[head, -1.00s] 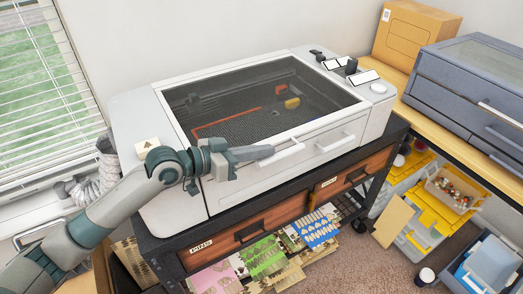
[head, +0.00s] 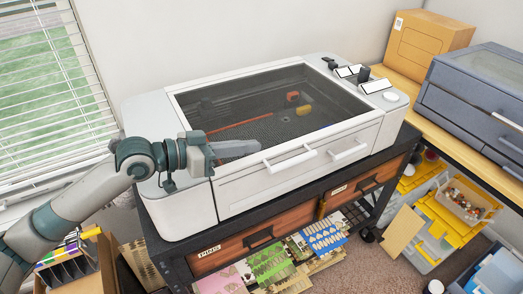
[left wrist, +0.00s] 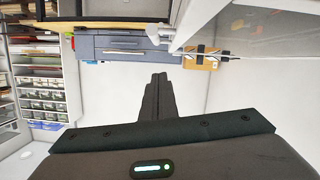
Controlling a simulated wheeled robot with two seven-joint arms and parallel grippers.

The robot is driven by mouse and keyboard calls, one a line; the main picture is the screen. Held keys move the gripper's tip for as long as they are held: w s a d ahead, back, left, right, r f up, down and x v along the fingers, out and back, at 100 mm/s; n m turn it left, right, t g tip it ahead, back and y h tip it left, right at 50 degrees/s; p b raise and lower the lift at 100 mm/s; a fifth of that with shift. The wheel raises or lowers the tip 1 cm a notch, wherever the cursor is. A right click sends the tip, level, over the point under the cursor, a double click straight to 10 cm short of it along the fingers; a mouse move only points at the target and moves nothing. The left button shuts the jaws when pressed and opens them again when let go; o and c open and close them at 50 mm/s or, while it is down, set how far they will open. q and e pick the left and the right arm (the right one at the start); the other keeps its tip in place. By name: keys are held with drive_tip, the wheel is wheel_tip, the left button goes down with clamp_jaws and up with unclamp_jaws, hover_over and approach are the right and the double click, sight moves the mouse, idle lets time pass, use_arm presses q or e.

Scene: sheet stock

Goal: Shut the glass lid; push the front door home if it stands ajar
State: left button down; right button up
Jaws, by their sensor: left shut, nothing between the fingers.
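The white machine (head: 170,205) has a dark glass lid (head: 265,105) in a white frame. The lid lies flat and looks down on the body, with no gap that I can see. A white bar handle (head: 290,160) sits at its front edge. The front door (head: 300,178), with its own white handle (head: 348,150), looks flush with the front. My left gripper (head: 256,147) is shut and empty over the lid's front left edge, a little left of the lid handle. Its dark fingers (left wrist: 155,95) also show together in the left wrist view. My right gripper is out of view.
The machine stands on a dark cart with wooden drawers (head: 255,235). A blue-grey cabinet (head: 475,95) and a cardboard box (head: 430,42) stand on the wooden bench to the right. Window blinds (head: 50,90) are at the left. Bins (head: 455,205) fill the bench's underside.

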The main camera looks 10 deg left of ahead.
use_arm(q)
drive_tip(key=shift+b+v, duration=0.4)
drive_tip(key=shift+v, duration=1.05)
